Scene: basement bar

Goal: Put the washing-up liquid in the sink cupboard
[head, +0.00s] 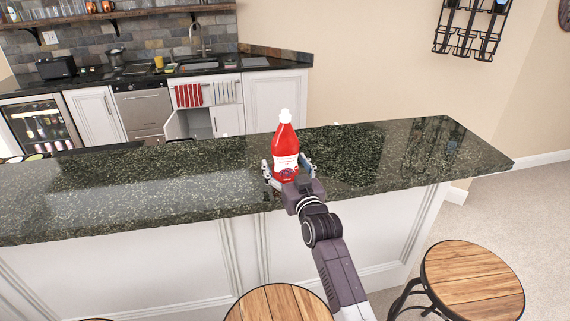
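A red bottle (286,140) with a white cap and a pale label stands upright on the dark granite bar counter; its label is too small to read, but it looks like the washing-up liquid. My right gripper (286,168) is low at the bottle, with one finger on each side of it. I cannot tell whether the fingers press on it. The sink (199,66) is in the back counter. Below it, the sink cupboard (202,122) has a door (177,124) standing open; the bar hides its lower part. My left gripper is not in view.
The bar counter (400,150) lies between me and the sink cupboard and is clear to the right. Wooden stools (472,280) stand at the front. Red and striped towels (188,95) hang at the sink front. A glass-door fridge (38,125) stands at left.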

